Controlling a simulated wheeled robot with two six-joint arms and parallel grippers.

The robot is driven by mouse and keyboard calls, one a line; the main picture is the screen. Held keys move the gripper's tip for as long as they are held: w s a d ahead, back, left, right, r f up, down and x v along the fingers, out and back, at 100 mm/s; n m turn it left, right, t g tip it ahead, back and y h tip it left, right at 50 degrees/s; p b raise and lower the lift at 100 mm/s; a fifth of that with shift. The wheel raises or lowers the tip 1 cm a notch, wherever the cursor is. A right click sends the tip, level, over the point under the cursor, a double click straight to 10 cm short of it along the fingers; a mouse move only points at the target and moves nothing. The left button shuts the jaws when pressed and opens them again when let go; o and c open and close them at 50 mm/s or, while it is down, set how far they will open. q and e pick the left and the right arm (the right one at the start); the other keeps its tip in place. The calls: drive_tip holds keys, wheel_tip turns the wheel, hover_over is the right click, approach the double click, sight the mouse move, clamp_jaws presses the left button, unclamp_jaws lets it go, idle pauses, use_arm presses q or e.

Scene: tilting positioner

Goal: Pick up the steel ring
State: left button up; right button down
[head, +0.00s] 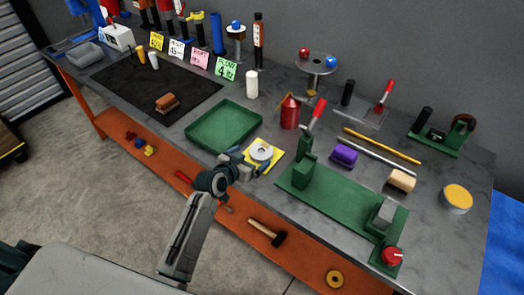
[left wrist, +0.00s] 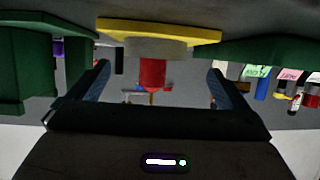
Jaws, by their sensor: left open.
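The steel ring (head: 262,152) is a pale grey ring lying flat on a yellow pad (head: 277,155) on the bench. In the left wrist view, which looks upside down, the ring (left wrist: 158,48) shows edge-on against the yellow pad (left wrist: 160,29). My left gripper (head: 250,161) is open, low over the bench at the ring's near side. In the left wrist view its blue-grey fingers stand apart, with the ring between their lines and ahead of the tips. I cannot tell how far the tips are from it. My right gripper is not in view.
A green tray (head: 224,125) lies left of the pad. A red conical-topped can (head: 289,112) and a white cylinder (head: 252,84) stand behind. An orange shelf (head: 250,222) runs below the bench.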

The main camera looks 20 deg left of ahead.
sight(262, 150)
use_arm(q)
drive_tip(key=shift+w+d+f+p, duration=0.1)
drive_tip(key=shift+w+d+p, duration=0.2)
drive_tip(key=shift+w+p, duration=0.25)
drive_tip(key=p+x, duration=0.1)
drive_tip(key=x, duration=0.2)
drive_tip(key=shift+d, duration=0.15)
drive_tip(key=shift+w+d+f, duration=0.1)
drive_tip(key=shift+w+f, duration=0.3)
drive_tip(key=shift+r, duration=0.1)
drive_tip(key=c, duration=1.6)
